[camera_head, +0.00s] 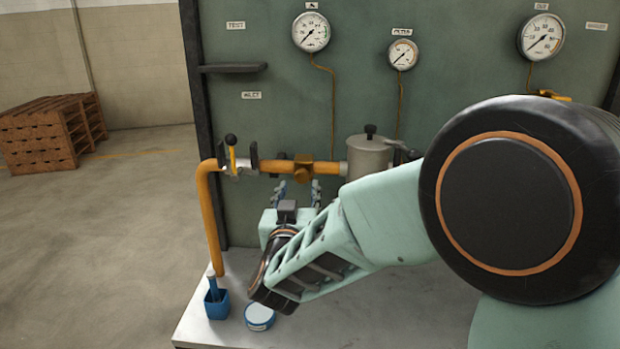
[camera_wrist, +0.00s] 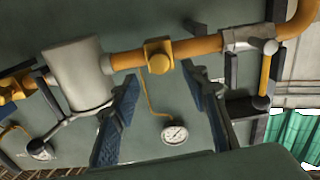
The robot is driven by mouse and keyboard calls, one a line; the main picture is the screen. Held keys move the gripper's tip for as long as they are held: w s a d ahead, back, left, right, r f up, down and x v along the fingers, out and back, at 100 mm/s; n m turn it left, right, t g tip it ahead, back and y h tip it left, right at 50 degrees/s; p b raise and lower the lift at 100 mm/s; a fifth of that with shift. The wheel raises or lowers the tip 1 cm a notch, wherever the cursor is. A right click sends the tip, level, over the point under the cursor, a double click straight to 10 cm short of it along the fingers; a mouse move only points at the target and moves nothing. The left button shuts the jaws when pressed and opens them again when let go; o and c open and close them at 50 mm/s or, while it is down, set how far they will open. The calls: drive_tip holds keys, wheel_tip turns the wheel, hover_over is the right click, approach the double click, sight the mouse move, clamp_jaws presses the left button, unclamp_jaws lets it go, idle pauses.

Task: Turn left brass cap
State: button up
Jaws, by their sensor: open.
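The left brass cap (camera_head: 302,163) sits on a brass fitting in the orange pipe in the head view. In the wrist view the brass cap (camera_wrist: 159,64) shows as a round knob facing the camera. My gripper (camera_head: 297,187) is open and empty, just below the cap in the head view. In the wrist view the two blue-padded fingers of my gripper (camera_wrist: 160,76) stand apart, with the cap between and slightly beyond their tips. I see no clear contact with the cap. A second brass fitting (camera_wrist: 8,85) shows at the left edge of the wrist view.
A valve with a yellow lever (camera_head: 232,157) is left of the cap; a grey filter pot (camera_head: 370,158) is right. Gauges (camera_head: 311,32) hang on the green panel. A blue cup (camera_head: 216,304) and blue tin (camera_head: 259,317) stand on the bench below.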

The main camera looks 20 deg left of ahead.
sight(301, 178)
drive_tip(key=x, duration=0.6)
drive_tip(key=shift+p, duration=0.3)
drive_tip(key=shift+c, duration=0.6)
clamp_jaws()
